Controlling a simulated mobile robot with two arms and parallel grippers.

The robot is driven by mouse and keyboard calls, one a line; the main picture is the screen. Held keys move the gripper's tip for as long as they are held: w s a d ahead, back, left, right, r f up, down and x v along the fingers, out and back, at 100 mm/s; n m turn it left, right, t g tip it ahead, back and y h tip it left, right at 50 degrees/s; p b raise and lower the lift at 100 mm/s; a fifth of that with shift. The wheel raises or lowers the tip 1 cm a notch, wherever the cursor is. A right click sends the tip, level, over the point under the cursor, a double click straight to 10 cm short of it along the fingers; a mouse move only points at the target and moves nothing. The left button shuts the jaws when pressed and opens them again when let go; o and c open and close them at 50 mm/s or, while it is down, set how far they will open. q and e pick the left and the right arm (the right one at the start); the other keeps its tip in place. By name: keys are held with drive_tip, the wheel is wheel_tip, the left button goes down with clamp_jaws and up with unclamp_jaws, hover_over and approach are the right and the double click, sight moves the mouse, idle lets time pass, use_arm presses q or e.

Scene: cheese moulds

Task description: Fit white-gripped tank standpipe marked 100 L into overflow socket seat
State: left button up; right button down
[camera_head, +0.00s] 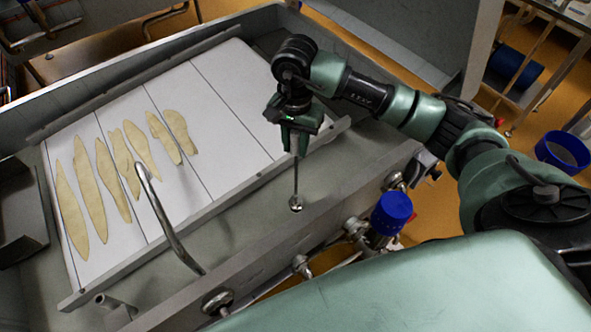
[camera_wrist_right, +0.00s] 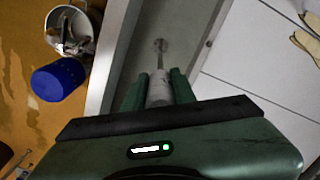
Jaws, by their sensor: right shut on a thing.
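My right gripper (camera_head: 300,128) is over the near strip of the grey tank, on the right. It is shut on the white grip of a standpipe (camera_wrist_right: 159,88), with one green finger on each side in the wrist view. The standpipe's thin metal rod (camera_head: 296,175) hangs roughly upright below the fingers. A small round metal piece (camera_head: 296,204) shows at the rod's lower end. I cannot tell whether this is the pipe's foot or the socket seat, or whether they touch. No 100 L marking is readable. My left gripper is not in view.
A white slatted board (camera_head: 225,90) with several tan leaf-shaped pieces (camera_head: 85,185) fills the tank beside the strip. A curved metal pipe (camera_head: 165,220) rises nearby. A blue-capped fitting (camera_head: 391,213) and valves stand outside the near wall. A short pipe stub (camera_head: 115,303) is at lower left.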

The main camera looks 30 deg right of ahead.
sight(296, 177)
wheel_tip(296, 177, down, 11)
drive_tip(key=p, duration=0.1)
idle(0.3)
drive_tip(key=shift+f, duration=0.15)
drive_tip(key=c, duration=1.1)
unclamp_jaws()
drive_tip(key=shift+c, duration=0.2)
